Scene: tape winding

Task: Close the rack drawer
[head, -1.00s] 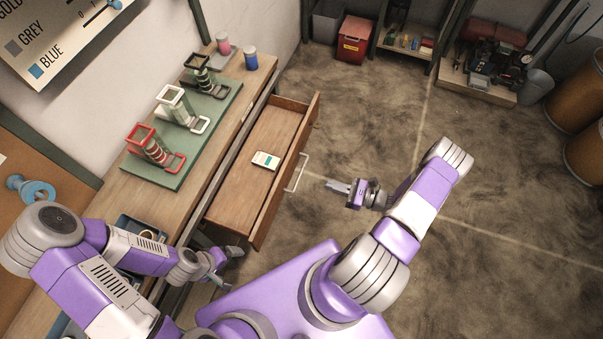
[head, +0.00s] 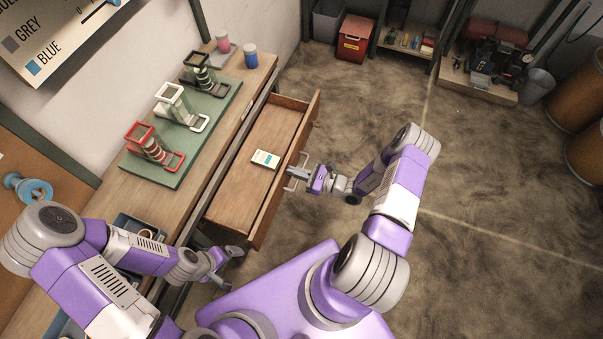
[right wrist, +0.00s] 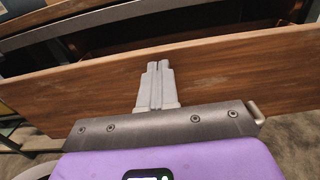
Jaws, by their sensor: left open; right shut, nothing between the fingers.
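The wooden rack drawer (head: 236,198) is pulled out from under the bench in the head view, with a white and teal item (head: 265,159) lying in it. Its front panel shows broadly in the right wrist view (right wrist: 230,70). A pale bar handle (head: 290,186) is on the front. My right gripper (head: 292,172) is shut and empty at the drawer front by the handle; in the right wrist view its fingers (right wrist: 157,82) point at the panel. I cannot tell whether they touch it. My left gripper (head: 232,262) is open, below the drawer's near end.
The bench (head: 130,205) carries a green mat (head: 180,160) with red, white and black holders. A blue jar (head: 250,55) stands at its far end. A red bin (head: 354,42) is at the back. The floor right of the drawer is open.

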